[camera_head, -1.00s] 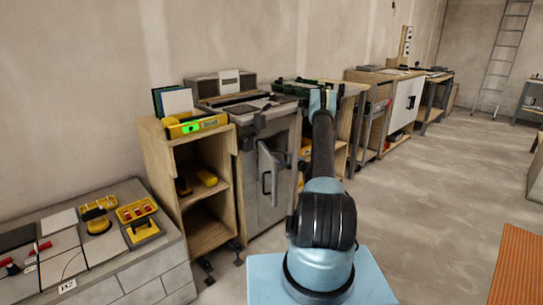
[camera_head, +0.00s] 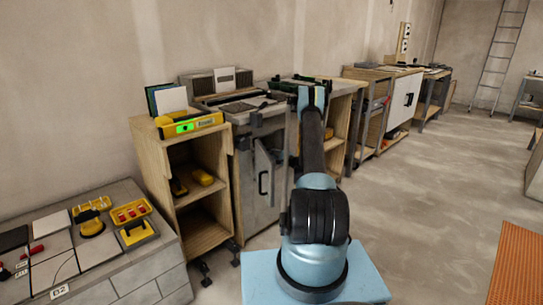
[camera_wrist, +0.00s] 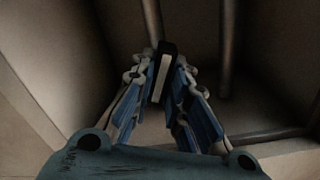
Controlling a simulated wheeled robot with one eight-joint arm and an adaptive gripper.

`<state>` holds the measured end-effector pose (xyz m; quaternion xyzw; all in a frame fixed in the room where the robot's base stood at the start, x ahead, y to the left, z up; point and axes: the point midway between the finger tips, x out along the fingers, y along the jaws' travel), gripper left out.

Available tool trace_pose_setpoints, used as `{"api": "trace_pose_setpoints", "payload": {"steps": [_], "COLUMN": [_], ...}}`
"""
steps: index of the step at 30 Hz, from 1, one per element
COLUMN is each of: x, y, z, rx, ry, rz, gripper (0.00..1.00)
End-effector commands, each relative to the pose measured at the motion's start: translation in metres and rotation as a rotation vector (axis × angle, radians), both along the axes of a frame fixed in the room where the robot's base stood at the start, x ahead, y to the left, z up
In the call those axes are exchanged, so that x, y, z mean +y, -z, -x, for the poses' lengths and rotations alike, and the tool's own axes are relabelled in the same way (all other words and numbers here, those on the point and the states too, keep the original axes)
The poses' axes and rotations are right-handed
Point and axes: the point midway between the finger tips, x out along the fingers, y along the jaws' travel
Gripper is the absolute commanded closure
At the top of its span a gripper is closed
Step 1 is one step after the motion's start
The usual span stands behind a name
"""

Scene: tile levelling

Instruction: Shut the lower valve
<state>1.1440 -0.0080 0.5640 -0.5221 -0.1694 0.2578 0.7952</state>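In the wrist view my gripper (camera_wrist: 166,82) has its blue-padded fingers on either side of a dark bar with a pale face (camera_wrist: 164,72). It looks like a valve lever, but the valve body is not clear. The fingers are close to the bar; I cannot tell whether they touch it. A vertical pipe (camera_wrist: 152,20) runs behind the bar, and another pipe (camera_wrist: 227,45) stands to the right. Which valve this is cannot be told. In the head view my arm hides the gripper and the valves.
The wrist view shows a dim enclosure with a wall (camera_wrist: 30,90) close on the left. In the head view a grey cabinet (camera_head: 262,215) has its door (camera_head: 266,170) ajar beside my arm. A wooden shelf (camera_head: 205,235) stands left of it.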

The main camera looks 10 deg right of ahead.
Motion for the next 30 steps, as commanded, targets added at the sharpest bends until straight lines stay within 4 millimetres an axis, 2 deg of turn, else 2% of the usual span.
{"api": "trace_pose_setpoints", "payload": {"steps": [14,30], "x": [0.0001,0.0004], "y": [0.0015,0.0022], "z": [0.0013,0.0022], "rx": [0.04,0.304], "ry": [-0.002,-0.003], "rz": [-0.053,-0.414], "gripper": [1.0,1.0]}}
